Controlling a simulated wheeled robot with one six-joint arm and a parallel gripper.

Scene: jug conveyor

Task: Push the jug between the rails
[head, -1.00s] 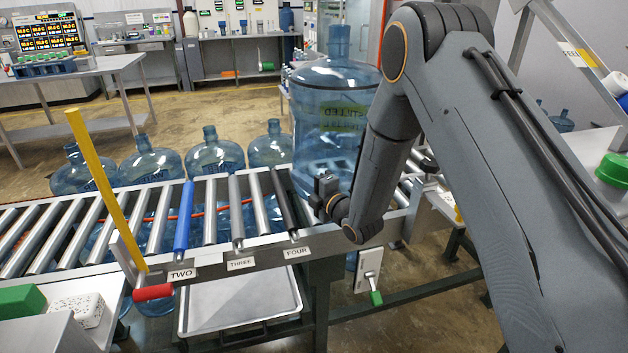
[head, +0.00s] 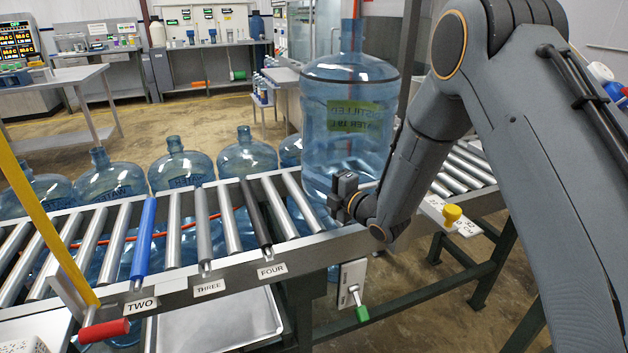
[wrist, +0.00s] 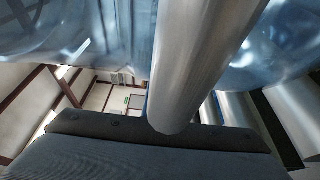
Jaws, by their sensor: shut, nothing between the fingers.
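The jug (head: 345,110) is a large clear-blue water jug with a green label, upright on the conveyor rollers to the right of the black roller (head: 256,212). My gripper (head: 345,195) is shut and empty, low at the jug's near side; I cannot tell whether it touches it. In the wrist view, the dark gripper edge (wrist: 160,133) lies below a metal roller (wrist: 205,60), with blue jug plastic (wrist: 75,30) beyond.
Several blue jugs (head: 110,180) stand behind the conveyor. A yellow bar (head: 45,230) with a red handle (head: 103,331) rises at the left. A box with a green-tipped lever (head: 352,290) hangs below the rail. A yellow knob (head: 452,213) is at the right. Rollers (head: 470,165) continue right.

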